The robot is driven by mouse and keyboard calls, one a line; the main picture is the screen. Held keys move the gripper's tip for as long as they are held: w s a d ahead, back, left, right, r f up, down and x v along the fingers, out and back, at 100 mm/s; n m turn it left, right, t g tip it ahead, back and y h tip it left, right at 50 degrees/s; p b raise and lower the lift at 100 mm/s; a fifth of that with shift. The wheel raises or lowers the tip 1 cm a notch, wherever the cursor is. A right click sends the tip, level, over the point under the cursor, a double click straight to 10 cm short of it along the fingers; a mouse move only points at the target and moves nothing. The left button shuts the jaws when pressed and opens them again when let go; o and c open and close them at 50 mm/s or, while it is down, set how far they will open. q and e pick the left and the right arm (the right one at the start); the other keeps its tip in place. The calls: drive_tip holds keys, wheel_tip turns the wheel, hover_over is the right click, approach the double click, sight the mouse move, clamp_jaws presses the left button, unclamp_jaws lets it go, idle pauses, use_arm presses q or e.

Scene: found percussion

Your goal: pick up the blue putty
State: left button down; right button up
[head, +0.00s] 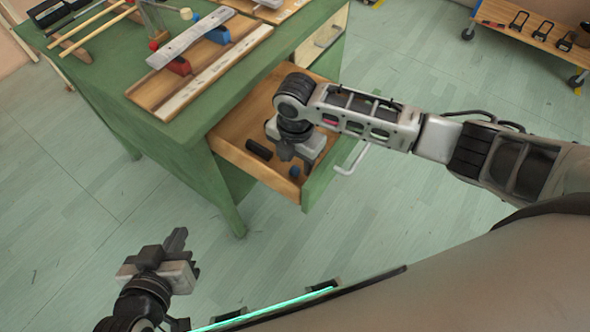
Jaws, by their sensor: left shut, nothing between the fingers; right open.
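My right gripper (296,160) points down into the drawer, just behind and above the blue lump. It is open, with nothing seen between its fingers; I cannot tell its exact height. My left gripper (177,247) is shut and empty, low over the floor at the lower left, away from the desk.
The green desk (95,70) carries a wooden board (200,85) with a grey bar (190,40) on red and blue blocks. A wheeled cart (540,35) stands far right. The floor between is clear.

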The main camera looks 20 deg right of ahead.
sight(295, 169)
wheel_tip(295, 169, down, 3)
drive_tip(key=shift+w+f, duration=0.1)
drive_tip(key=shift+w, duration=0.05)
clamp_jaws()
